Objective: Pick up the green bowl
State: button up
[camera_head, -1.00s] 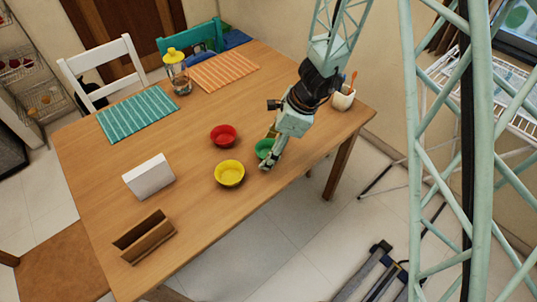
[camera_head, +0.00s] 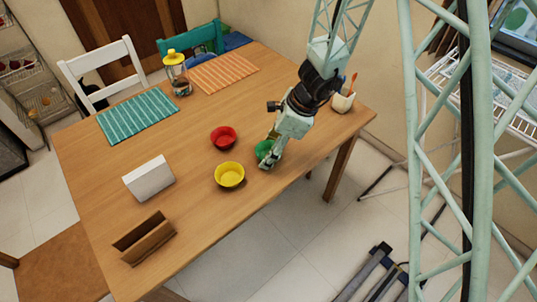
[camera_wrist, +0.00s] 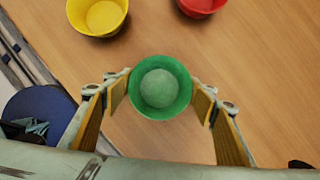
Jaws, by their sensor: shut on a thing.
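The green bowl (camera_head: 263,150) is near the right front edge of the wooden table, partly hidden behind my gripper (camera_head: 267,158) in the head view. In the wrist view the green bowl (camera_wrist: 161,87) sits between the two fingertips of my gripper (camera_wrist: 161,93), one on each side of its rim. My gripper is shut on the bowl. I cannot tell whether the bowl's base is touching the table or slightly above it.
A yellow bowl (camera_head: 229,175) and a red bowl (camera_head: 223,138) stand close by on the table (camera_head: 200,205). A white cup with utensils (camera_head: 343,102) stands at the right. A white block (camera_head: 149,178) and a brown holder (camera_head: 144,240) are at the left.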

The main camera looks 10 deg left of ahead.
aim_at(269, 144)
jog(key=shift+r, duration=0.1)
jog(key=shift+d+r+p, duration=0.1)
jog(key=shift+r+p, duration=0.85)
jog(key=shift+r, duration=0.85)
jog(key=s+d, duration=0.3)
jog(key=d, duration=0.4)
jog(key=s+d+r, duration=0.1)
jog(key=s+d, duration=0.1)
jog(key=d, duration=0.5)
jog(key=shift+s+d+b, duration=0.3)
jog(key=shift+s+d, duration=0.05)
jog(key=shift+s, duration=0.05)
jog(key=shift+r, duration=0.1)
jog(key=shift+s, duration=0.1)
